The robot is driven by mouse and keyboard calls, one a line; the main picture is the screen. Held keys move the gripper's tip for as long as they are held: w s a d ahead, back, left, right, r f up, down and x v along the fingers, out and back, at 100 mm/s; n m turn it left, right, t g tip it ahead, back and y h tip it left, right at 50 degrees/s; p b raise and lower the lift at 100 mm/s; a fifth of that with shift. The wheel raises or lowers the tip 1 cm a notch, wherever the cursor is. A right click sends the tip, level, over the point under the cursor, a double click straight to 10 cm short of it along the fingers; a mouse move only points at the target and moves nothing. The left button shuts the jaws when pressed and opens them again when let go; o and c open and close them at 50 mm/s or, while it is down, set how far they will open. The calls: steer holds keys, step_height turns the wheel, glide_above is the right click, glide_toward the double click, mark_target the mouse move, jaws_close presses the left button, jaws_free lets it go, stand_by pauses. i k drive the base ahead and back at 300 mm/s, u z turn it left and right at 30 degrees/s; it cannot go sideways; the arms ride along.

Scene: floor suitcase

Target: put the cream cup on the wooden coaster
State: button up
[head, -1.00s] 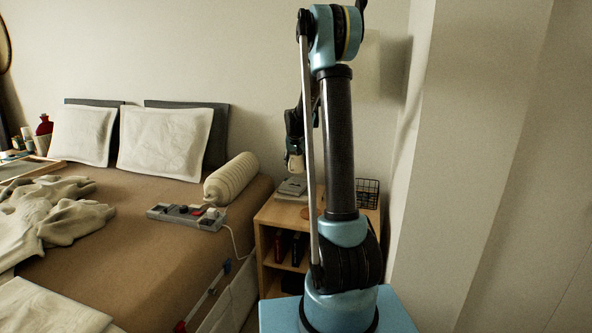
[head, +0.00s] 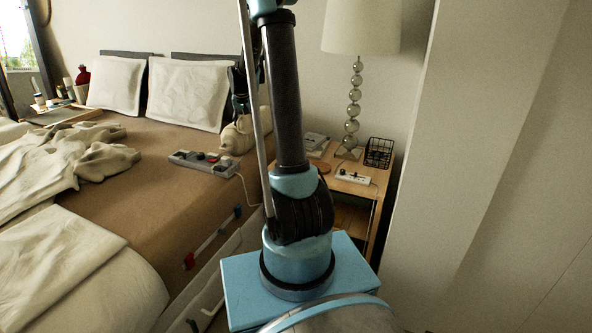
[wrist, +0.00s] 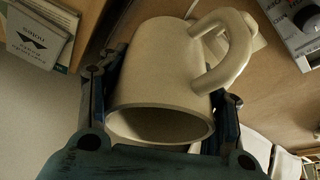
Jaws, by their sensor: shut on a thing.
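The cream cup (wrist: 155,65) fills the middle of the wrist view, with its open rim towards the camera and its handle at the upper right. My gripper (wrist: 168,95) is shut on it, one finger on each side of the body. In the head view my gripper (head: 241,108) is above the bed's right edge, left of the nightstand; the cup is hard to make out there against the bolster. The wooden coaster (head: 322,168) is a reddish-brown disc on the nightstand, partly beside my arm column. I cannot make it out in the wrist view.
The nightstand (head: 345,190) also bears a lamp (head: 354,105), a black wire basket (head: 379,152), a white power strip (head: 352,178) and grey books (head: 314,142). A bolster (head: 232,140) and a grey control strip (head: 203,163) lie on the bed. A wall stands right of the nightstand.

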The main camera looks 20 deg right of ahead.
mark_target(320, 168)
steer(key=u, duration=1.15)
steer(key=k, duration=1.05)
steer(key=z, duration=1.3)
steer(key=i, duration=0.5)
steer(key=z, duration=0.05)
